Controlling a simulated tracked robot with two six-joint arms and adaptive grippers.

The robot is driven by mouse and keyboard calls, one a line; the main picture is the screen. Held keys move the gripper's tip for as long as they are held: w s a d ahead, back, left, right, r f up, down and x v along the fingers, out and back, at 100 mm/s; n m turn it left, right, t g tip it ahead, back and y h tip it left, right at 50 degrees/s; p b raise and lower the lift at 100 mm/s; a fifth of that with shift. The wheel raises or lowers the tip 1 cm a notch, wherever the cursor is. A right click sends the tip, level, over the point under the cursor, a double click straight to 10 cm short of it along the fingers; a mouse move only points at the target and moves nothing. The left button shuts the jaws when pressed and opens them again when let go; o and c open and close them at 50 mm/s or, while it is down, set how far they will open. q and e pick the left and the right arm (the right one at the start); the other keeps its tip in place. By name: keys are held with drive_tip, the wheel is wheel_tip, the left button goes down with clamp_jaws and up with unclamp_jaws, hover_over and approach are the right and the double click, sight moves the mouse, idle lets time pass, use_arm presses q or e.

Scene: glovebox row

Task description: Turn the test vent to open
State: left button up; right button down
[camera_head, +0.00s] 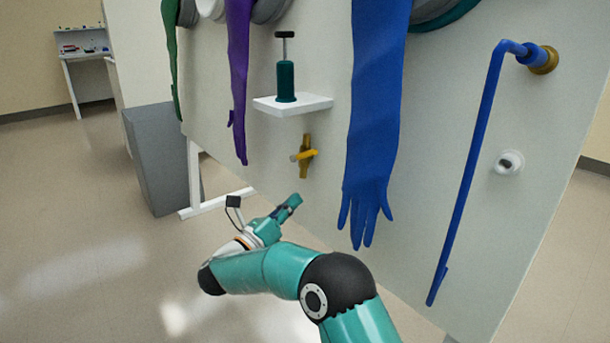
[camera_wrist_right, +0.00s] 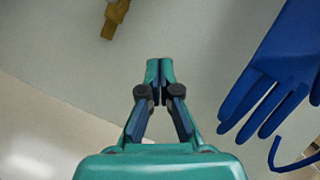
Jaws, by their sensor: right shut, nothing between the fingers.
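The test vent appears to be the small brass valve with a yellow lever (camera_head: 305,155) on the white panel, below a small shelf. In the right wrist view part of the brass valve (camera_wrist_right: 116,18) shows at the top, cut off by the frame edge. My right gripper (camera_head: 294,201) is below the valve and apart from it. In the right wrist view my right gripper (camera_wrist_right: 159,65) is shut and empty, its fingertips together in front of the panel. My left gripper is out of view.
A blue glove (camera_head: 372,130) hangs right of the valve, also close on the right in the wrist view (camera_wrist_right: 275,85). A white shelf (camera_head: 292,104) holds a green hand pump (camera_head: 286,82) above the valve. A purple glove (camera_head: 239,80) hangs left. A blue pipe (camera_head: 468,180) is at right.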

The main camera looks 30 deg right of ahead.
sight(303, 156)
drive_tip(key=w+d+r+b, duration=0.1)
drive_tip(key=w+d+r, duration=0.3)
drive_tip(key=d+r, duration=0.1)
drive_tip(key=shift+d+r+b, duration=0.25)
drive_tip(key=shift+d+b, duration=0.05)
drive_tip(key=shift+d, duration=0.4)
